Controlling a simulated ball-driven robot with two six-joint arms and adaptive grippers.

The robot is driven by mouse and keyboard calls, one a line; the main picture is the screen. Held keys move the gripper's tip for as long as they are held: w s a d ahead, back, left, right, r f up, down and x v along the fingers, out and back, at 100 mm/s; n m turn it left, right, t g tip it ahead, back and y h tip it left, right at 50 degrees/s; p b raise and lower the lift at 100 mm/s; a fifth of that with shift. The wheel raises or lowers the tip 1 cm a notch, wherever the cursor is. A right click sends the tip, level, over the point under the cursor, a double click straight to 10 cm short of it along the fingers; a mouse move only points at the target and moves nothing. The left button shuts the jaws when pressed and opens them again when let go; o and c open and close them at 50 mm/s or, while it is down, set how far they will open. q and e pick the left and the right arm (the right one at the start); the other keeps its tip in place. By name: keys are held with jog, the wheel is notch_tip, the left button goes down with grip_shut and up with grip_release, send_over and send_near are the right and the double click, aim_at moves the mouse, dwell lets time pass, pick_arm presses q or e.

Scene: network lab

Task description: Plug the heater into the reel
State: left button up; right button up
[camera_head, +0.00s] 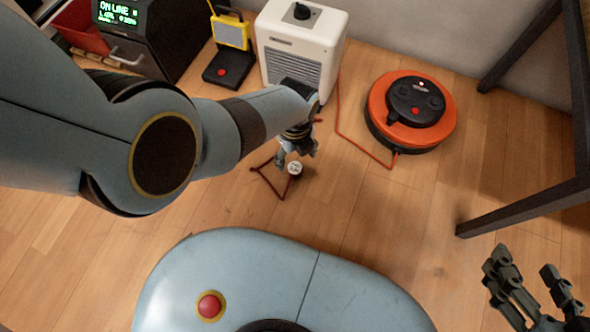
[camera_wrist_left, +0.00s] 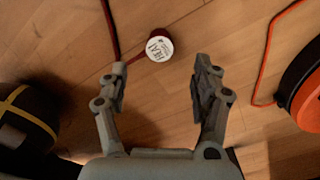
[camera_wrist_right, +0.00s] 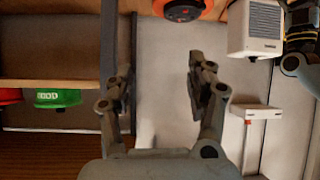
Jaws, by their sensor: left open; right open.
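The white heater (camera_head: 318,33) stands upright at the back. The orange reel (camera_head: 380,97) lies flat on the floor to its right, with a black hub on top; its edge shows in the left wrist view (camera_wrist_left: 303,84). A small plug (camera_head: 295,168) with a white, printed face and a dark red cord lies on the floor in front of the heater. In the left wrist view, the plug (camera_wrist_left: 160,46) is just beyond the fingertips. My left gripper (camera_head: 297,154) is open and empty above the floor beside the plug. My right gripper (camera_head: 525,268) is open and empty at lower right, far from the plug.
An orange cord (camera_head: 338,115) runs along the floor from the reel towards the heater. A yellow-framed device (camera_head: 230,32) and a black cabinet (camera_head: 150,45) stand at back left. A dark table frame (camera_head: 530,205) stands at right. Floor before the reel is clear.

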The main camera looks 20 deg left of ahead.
aim_at(294, 168)
pick_arm(q)
notch_tip(294, 168, down, 2)
jog(key=shift+f+b, duration=0.25)
jog(key=shift+b, duration=0.55)
pick_arm(e)
jog(key=w+r+t, duration=0.4)
jog(key=r, duration=0.1)
jog(key=shift+w+a+r+n+y, duration=0.25)
jog(key=shift+a+n+y, duration=0.05)
jog(key=shift+a, duration=0.15)
